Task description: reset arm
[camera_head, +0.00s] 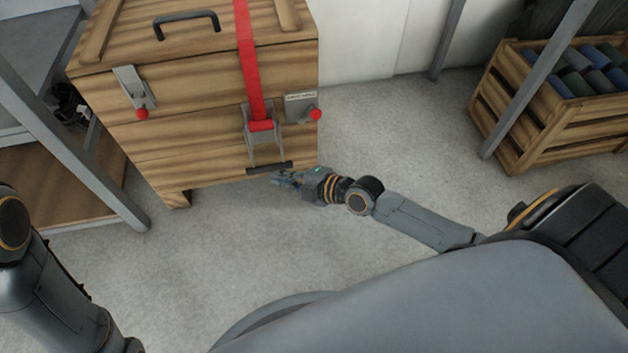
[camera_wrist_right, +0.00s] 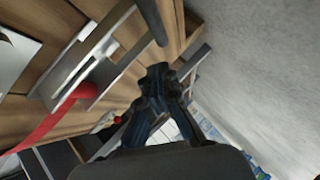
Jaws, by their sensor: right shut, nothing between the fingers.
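My right gripper (camera_head: 285,179) is in front of the wooden crate (camera_head: 195,140), just below the dark bar handle (camera_head: 270,168) of the metal ratchet buckle (camera_head: 265,146). It is shut and empty. In the right wrist view my gripper (camera_wrist_right: 158,72) shows dark fingers together, close to the crate front and a dark bar; I cannot tell whether they touch. A red strap (camera_head: 248,60) runs down over the crate to the buckle. My left arm shows at the lower left, but its gripper is out of view.
Latches with red knobs sit on the crate front, left (camera_head: 137,92) and right (camera_head: 302,108). A slatted crate of rolls (camera_head: 540,110) stands at the right behind a grey post. A shelf (camera_head: 50,165) with a post stands at the left. Grey floor (camera_head: 400,140) between is clear.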

